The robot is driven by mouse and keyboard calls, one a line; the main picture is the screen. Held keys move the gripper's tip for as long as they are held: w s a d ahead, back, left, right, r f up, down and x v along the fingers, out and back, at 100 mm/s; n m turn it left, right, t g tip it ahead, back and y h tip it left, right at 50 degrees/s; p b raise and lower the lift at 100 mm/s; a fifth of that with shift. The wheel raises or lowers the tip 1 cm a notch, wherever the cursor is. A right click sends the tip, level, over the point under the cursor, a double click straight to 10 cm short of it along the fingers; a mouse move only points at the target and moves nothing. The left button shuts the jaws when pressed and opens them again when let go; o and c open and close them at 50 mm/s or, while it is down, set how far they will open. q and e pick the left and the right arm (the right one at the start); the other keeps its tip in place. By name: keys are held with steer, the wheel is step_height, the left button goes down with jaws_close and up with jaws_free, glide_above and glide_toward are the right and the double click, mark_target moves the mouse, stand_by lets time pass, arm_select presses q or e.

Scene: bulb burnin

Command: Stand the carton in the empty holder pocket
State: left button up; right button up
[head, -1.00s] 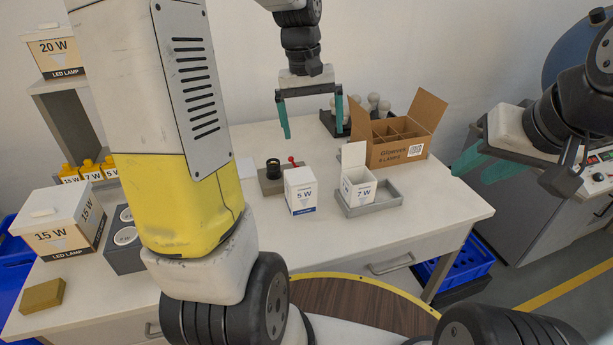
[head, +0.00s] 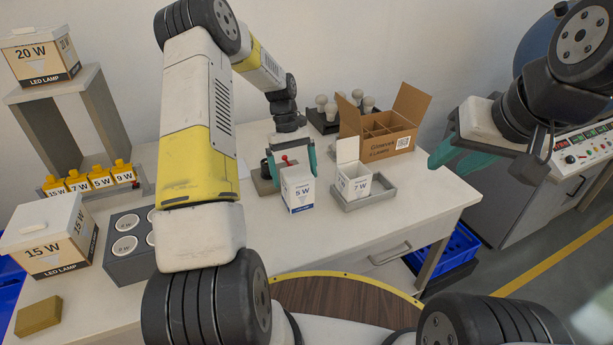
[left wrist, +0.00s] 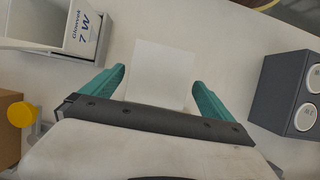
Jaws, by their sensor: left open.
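A white 5 W carton (head: 298,190) stands upright on the table, left of the grey holder (head: 367,200). A white 7 W carton (head: 353,183) with its flap raised stands in the holder's left part. The holder's right pocket is empty. My left gripper (head: 291,163) is open above the 5 W carton, fingers pointing down on either side of its top. In the left wrist view the carton's plain white top (left wrist: 162,75) lies between the spread fingertips, with visible gaps; I see no grip. My right gripper (head: 458,155) is open and empty, right of the table.
An open brown box (head: 385,137) stands behind the holder, bulbs (head: 345,103) behind it. A black-and-red fixture (head: 268,172) is close behind the 5 W carton. A grey socket block (head: 128,245) and a 15 W box (head: 45,235) stand left. The table front is clear.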

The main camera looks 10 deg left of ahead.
arm_select(q)
steer(key=x, duration=0.4)
steer(key=shift+w+f, duration=0.2)
steer(key=shift+f, duration=0.05)
steer(key=c, duration=1.6)
steer(key=shift+o, duration=0.2)
steer(key=shift+r, duration=0.1)
